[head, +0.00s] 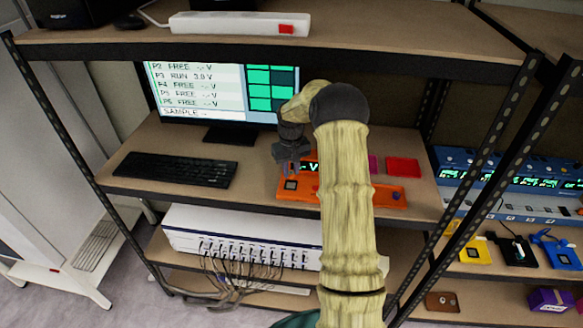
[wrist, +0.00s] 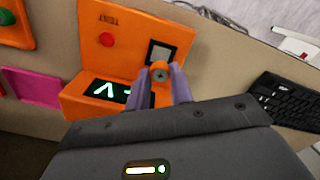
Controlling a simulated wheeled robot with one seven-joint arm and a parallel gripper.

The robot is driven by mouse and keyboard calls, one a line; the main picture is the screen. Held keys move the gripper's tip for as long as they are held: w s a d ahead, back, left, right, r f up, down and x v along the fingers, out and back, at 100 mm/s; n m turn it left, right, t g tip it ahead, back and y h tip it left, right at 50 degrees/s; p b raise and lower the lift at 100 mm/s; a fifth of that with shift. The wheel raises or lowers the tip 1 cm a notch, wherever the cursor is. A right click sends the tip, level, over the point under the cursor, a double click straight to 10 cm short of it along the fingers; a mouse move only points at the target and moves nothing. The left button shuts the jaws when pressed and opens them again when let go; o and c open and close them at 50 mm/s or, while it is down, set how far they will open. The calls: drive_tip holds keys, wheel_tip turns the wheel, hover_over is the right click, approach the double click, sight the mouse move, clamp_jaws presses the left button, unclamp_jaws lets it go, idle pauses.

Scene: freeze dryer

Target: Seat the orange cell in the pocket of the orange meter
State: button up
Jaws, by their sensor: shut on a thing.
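The orange meter (head: 363,193) sits on the middle shelf, partly hidden by my arm in the head view. My gripper (wrist: 163,80) is shut on the orange cell (wrist: 159,71), whose round grey end faces the camera. The cell is beside the pocket in the picture and partly overlaps it; I cannot tell whether it touches the meter. In the head view my gripper (head: 291,160) is over the meter's left end, and the cell is hidden.
A black keyboard (head: 175,169) and a monitor (head: 222,92) stand left of the meter. The upper shelf's edge (head: 270,44) is above the work area.

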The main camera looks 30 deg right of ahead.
sight(290, 173)
drive_tip(key=shift+f+b, duration=0.85)
drive_tip(key=shift+f, duration=0.75)
drive_tip(key=shift+a, duration=0.1)
idle(0.6)
drive_tip(key=shift+d, duration=0.2)
drive_tip(key=shift+s+a+p, duration=0.1)
drive_tip(key=shift+p, duration=0.2)
drive_tip(key=shift+a, duration=0.3)
drive_tip(key=shift+d, duration=0.1)
drive_tip(key=shift+f+b, duration=0.3)
drive_tip(key=shift+f, duration=0.3)
